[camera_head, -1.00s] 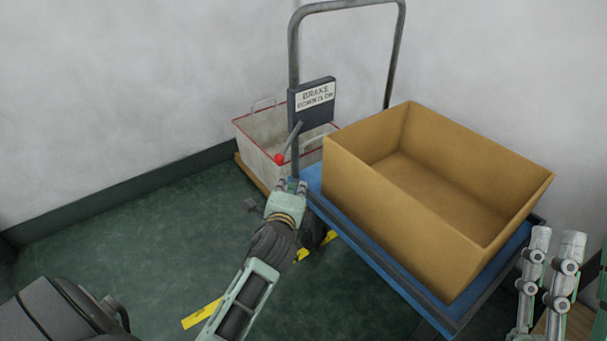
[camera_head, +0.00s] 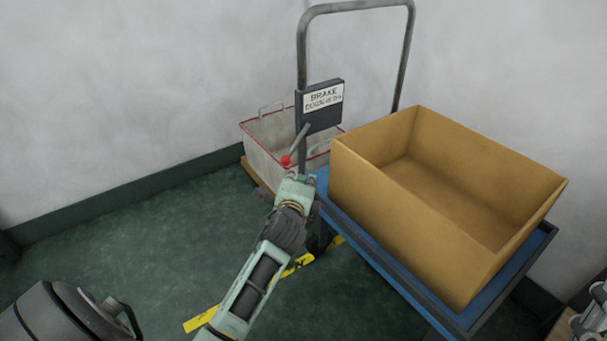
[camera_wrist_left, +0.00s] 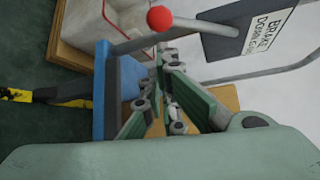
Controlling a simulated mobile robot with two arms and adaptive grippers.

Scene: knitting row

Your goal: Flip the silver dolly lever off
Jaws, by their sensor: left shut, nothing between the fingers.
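The silver dolly lever (camera_head: 299,139) has a red ball knob (camera_head: 286,161) and slants down-left from the dark brake box (camera_head: 320,118) on the dolly handle. My left gripper (camera_head: 297,177) is shut and empty, just below the knob in the head view. In the left wrist view the lever (camera_wrist_left: 205,27) and knob (camera_wrist_left: 160,18) lie just beyond the fingertips (camera_wrist_left: 167,66); I cannot tell whether they touch. A piece of my right gripper (camera_head: 592,322) shows at the right edge; its fingers are mostly cut off.
The blue dolly (camera_head: 476,322) carries a large open cardboard box (camera_head: 400,220). A white bin with a red rim (camera_head: 262,148) stands behind the lever, near the wall. Yellow-black floor tape (camera_head: 203,318) runs under my left arm.

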